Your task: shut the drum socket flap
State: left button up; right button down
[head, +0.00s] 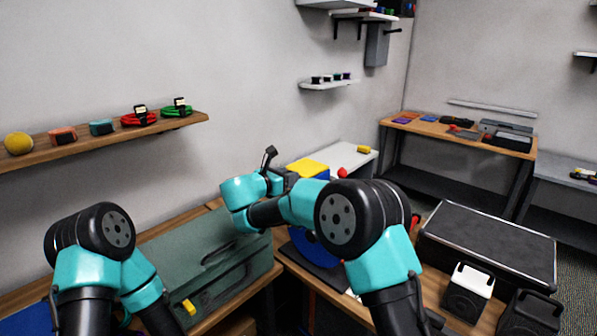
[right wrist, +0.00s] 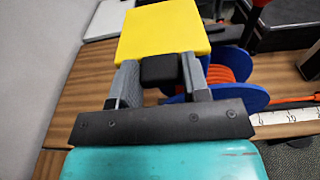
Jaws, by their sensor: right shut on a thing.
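The yellow flap (right wrist: 164,30) shows as a flat square panel beyond my right gripper (right wrist: 158,72) in the right wrist view. A black block (right wrist: 161,69) sits between the grey fingers at the panel's near edge, and the jaws are shut on it. The blue drum (right wrist: 252,97) with orange cable is just right of the fingers. In the head view the yellow panel (head: 308,168) lies just beyond my right gripper (head: 287,178), and my forearm partly hides the drum (head: 312,250). The socket itself is hidden. My left arm shows, but its gripper does not.
A green toolbox (head: 205,255) stands left of the drum on the wooden bench. A large black case (head: 487,243) and a white-fronted black box (head: 470,287) are at the right. A wooden shelf (head: 100,143) with cables hangs on the left wall.

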jog(key=shift+f, duration=0.3)
jog(key=c, duration=0.6)
grip_release()
jog(key=shift+r, duration=0.1)
jog(key=shift+a, duration=0.1)
jog(key=v, duration=1.7)
jog(key=shift+s+a, duration=0.1)
jog(key=shift+s, duration=0.05)
